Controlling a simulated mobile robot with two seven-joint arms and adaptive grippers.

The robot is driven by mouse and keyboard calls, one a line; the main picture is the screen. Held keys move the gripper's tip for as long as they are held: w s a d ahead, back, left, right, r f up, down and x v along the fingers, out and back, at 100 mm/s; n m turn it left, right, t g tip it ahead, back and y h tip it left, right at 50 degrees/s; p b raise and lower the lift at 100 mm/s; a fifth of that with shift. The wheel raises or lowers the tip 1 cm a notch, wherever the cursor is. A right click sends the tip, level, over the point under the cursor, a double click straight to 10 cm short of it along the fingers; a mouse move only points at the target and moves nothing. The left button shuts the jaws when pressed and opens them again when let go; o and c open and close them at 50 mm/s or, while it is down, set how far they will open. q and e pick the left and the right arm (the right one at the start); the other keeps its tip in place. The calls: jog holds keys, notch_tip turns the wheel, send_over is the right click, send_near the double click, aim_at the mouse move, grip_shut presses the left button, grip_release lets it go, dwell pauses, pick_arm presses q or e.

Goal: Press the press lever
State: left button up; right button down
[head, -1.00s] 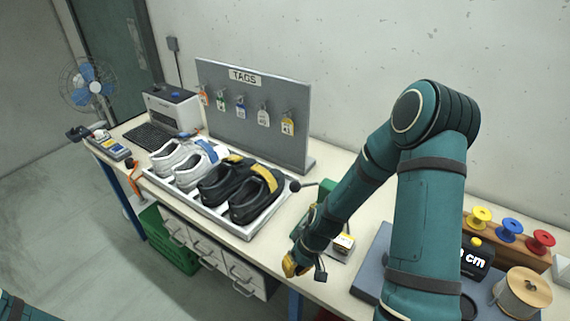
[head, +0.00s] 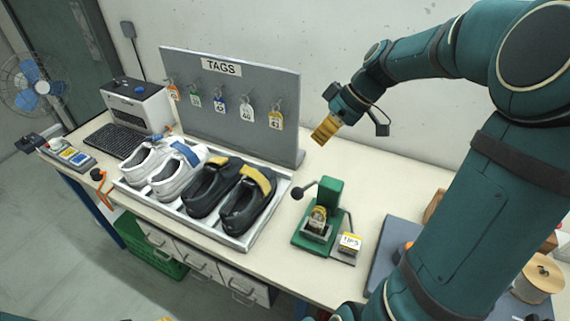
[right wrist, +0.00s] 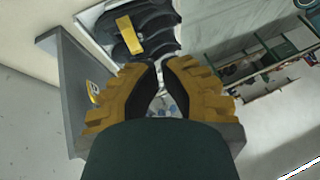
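The green press (head: 328,193) stands on the bench right of the shoe tray. Its lever has a dark ball knob (head: 297,193) sticking out to the left of the press top. A small metallic and yellowish part sits in the front of the press; I cannot tell what it is. Only a yellow sliver, probably my left gripper (head: 165,319), shows at the bottom edge of the head view.
A white tray (head: 236,243) holds white and black shoes. The grey TAGS board (head: 283,90) stands behind it with several hanging tags. A grey-blue mat (head: 385,248) and a spool (head: 540,280) lie to the right, partly behind my arm.

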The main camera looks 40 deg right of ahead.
jog(key=shift+s+d+f+x, duration=0.1)
jog(key=shift+s+f+x, duration=0.2)
jog(key=shift+x, duration=1.85)
jog(key=shift+s+d+f+x, duration=0.15)
jog(key=shift+s+x, duration=0.2)
jog(key=shift+x, duration=1.75)
jog(key=shift+s+d+f+x, duration=0.1)
jog(key=shift+s+x, duration=0.25)
jog(key=shift+x, duration=1.8)
pick_arm(q)
jog(key=shift+w+f, duration=0.15)
jog(key=shift+w, duration=0.05)
jog(key=shift+f, duration=0.1)
